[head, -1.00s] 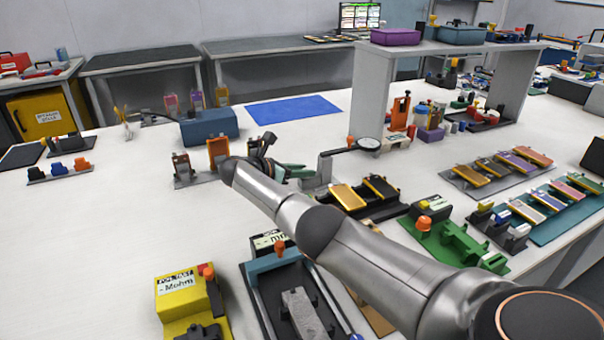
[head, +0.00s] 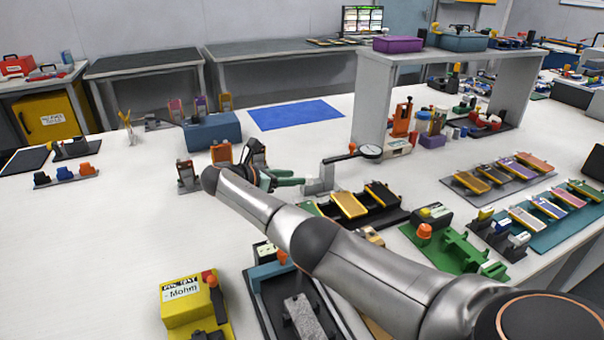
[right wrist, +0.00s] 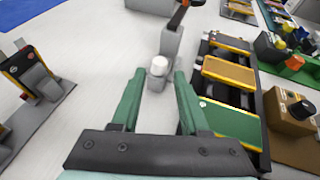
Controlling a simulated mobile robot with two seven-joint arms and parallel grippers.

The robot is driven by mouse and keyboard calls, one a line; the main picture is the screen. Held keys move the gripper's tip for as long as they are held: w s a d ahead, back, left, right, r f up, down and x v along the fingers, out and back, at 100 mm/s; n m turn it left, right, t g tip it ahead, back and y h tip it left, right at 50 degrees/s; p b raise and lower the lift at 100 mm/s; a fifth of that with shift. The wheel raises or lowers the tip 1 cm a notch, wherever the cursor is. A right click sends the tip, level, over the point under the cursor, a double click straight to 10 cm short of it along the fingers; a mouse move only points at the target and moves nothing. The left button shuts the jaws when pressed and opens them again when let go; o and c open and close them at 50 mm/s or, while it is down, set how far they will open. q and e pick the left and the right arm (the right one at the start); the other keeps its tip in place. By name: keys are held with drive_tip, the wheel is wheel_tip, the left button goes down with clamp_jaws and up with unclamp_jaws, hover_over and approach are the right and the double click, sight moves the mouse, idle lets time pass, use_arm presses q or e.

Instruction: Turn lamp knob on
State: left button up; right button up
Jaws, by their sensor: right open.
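The lamp (head: 371,152) has a round head on a dark arm with an orange knob (head: 352,147), above a grey base (head: 320,184). In the right wrist view a grey post (right wrist: 171,42) stands ahead, with a white round knob (right wrist: 159,66) on its near side. My right gripper (head: 292,181) has green fingers and is just left of the base. In the right wrist view my right gripper (right wrist: 159,75) is open and empty, with the white knob lined up between its fingertips. Whether they touch it I cannot tell. My left gripper is not in view.
Black holders with yellow cells (head: 348,204) stand close to the right of the gripper. An upright clamp stand (head: 222,154) is to its left. A yellow tester (head: 185,300) stands at the front.

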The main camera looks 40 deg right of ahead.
drive_tip(key=v, duration=0.7)
drive_tip(key=shift+p, duration=0.35)
